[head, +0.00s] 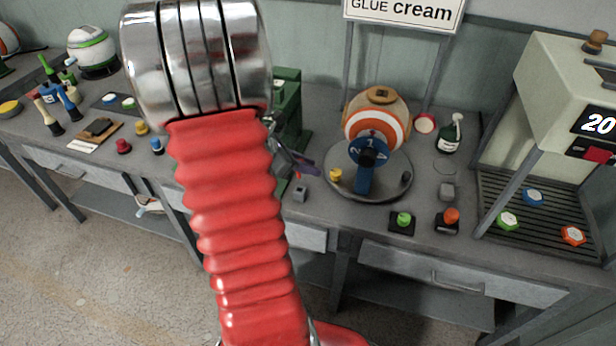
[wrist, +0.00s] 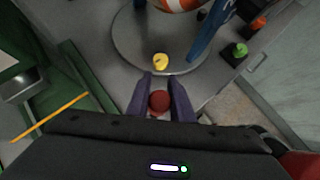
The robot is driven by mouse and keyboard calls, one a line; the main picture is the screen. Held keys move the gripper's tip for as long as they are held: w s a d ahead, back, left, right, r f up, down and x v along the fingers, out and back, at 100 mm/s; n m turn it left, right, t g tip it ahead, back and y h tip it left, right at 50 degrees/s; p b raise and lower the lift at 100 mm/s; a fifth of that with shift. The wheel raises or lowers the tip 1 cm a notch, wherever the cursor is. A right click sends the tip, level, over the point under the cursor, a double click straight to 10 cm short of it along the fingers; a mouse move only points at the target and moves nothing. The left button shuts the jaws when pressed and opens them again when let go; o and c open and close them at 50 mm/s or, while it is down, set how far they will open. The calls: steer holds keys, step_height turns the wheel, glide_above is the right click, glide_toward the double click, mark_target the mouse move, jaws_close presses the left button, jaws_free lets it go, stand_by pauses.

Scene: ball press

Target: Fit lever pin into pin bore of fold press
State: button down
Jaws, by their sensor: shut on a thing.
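My gripper (wrist: 160,90) has two dark purple fingers. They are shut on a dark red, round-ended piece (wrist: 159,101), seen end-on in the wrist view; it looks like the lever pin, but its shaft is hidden. A green machine (head: 289,105), likely the fold press, stands at the back behind my arm. Green parts (wrist: 72,100) also show at the left of the wrist view, apart from the fingers. I cannot make out a pin bore.
A round grey plate (head: 380,185) carries an orange-and-white ball (head: 377,125), a blue lever (head: 365,172) and a yellow knob (head: 335,174). Green (head: 403,219) and orange (head: 451,216) buttons stand at the front.

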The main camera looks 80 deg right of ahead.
steer(key=shift+r, duration=0.85)
steer(key=w+a+r+n+t+h, duration=0.1)
steer(key=w+a+n+t, duration=0.25)
steer(key=w, duration=0.75)
steer(key=w+a+n+t+h, duration=0.1)
steer(key=w+a+n+t, duration=0.3)
steer(key=w, duration=0.8)
steer(key=w+a+r+n+t+h, duration=0.15)
steer(key=w+a+n, duration=0.4)
steer(key=w, duration=0.55)
steer(key=w+a+n+t+y, duration=0.2)
steer(key=w+a+n, duration=0.2)
steer(key=a, duration=0.8)
steer(key=w+a+n+t+y, duration=0.2)
steer(key=w+a, duration=0.4)
steer(key=a, duration=0.5)
steer(key=w+a+n+t+y, duration=0.2)
steer(key=w+a+n, duration=0.3)
steer(key=a, duration=0.7)
steer(key=shift+a+r+n+t+y, duration=0.3)
steer(key=shift+a+t+y, duration=0.05)
steer(key=shift+t, duration=0.25)
steer(key=shift+s, duration=0.15)
